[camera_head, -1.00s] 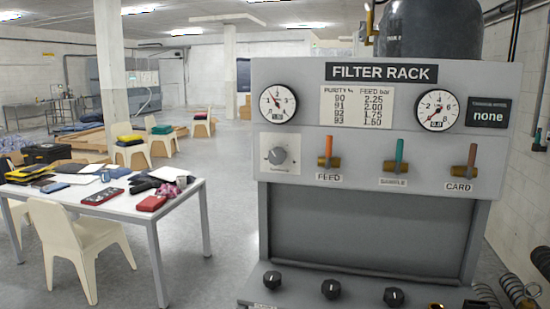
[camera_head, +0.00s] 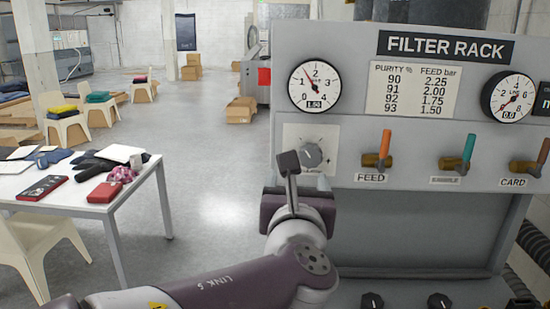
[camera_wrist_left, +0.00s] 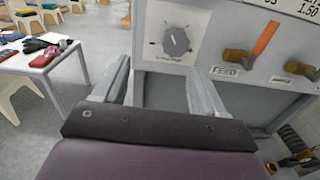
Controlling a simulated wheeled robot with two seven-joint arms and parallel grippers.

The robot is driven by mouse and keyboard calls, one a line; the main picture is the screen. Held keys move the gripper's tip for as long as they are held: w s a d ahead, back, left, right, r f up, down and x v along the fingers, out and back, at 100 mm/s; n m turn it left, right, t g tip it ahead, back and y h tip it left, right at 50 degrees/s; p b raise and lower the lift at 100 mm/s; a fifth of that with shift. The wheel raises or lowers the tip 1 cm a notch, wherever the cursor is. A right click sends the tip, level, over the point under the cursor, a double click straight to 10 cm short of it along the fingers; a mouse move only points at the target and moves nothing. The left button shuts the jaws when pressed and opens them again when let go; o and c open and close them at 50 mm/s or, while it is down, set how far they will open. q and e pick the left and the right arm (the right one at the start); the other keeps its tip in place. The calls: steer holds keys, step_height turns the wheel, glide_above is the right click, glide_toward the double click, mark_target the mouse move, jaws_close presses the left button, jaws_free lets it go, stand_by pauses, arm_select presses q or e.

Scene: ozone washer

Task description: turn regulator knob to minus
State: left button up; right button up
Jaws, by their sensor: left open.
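The regulator knob (camera_head: 311,155) is a round grey dial on a pale square plate at the left of the FILTER RACK panel (camera_head: 345,219). It also shows in the left wrist view (camera_wrist_left: 177,41), with small marks around it that are too small to read. My left gripper (camera_head: 306,172) is in front of the rack, just below the knob and partly over its plate. In the left wrist view its two fingers (camera_wrist_left: 159,72) are spread and empty. The knob is ahead of them and apart from them. My right gripper is not in view.
A pressure gauge (camera_head: 314,87) above the knob shows 1.50. An orange FEED lever (camera_head: 385,148) stands right of the knob, then a teal lever (camera_head: 468,150) and a CARD lever (camera_head: 541,158). A white table (camera_head: 120,205) with several items stands at the left.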

mark_target(311, 159)
arm_select(q)
steer(key=shift+m, duration=0.3)
steer(key=w+p, duration=0.1)
steer(key=w, duration=0.2)
steer(key=w+d+p, duration=0.1)
steer(key=w, duration=0.2)
steer(key=w+d+p, duration=0.1)
steer(key=w, duration=0.3)
steer(key=shift+w+r, duration=0.1)
steer(key=shift+r, duration=0.1)
steer(key=shift+w+d+r+p, duration=0.1)
steer(key=shift+d+p, duration=0.25)
steer(key=shift+d, duration=0.2)
steer(key=shift+w+a, duration=0.3)
steer(key=shift+a, duration=0.05)
steer(key=shift+d, duration=0.15)
steer(key=c, duration=1.1)
steer(key=shift+o, duration=0.2)
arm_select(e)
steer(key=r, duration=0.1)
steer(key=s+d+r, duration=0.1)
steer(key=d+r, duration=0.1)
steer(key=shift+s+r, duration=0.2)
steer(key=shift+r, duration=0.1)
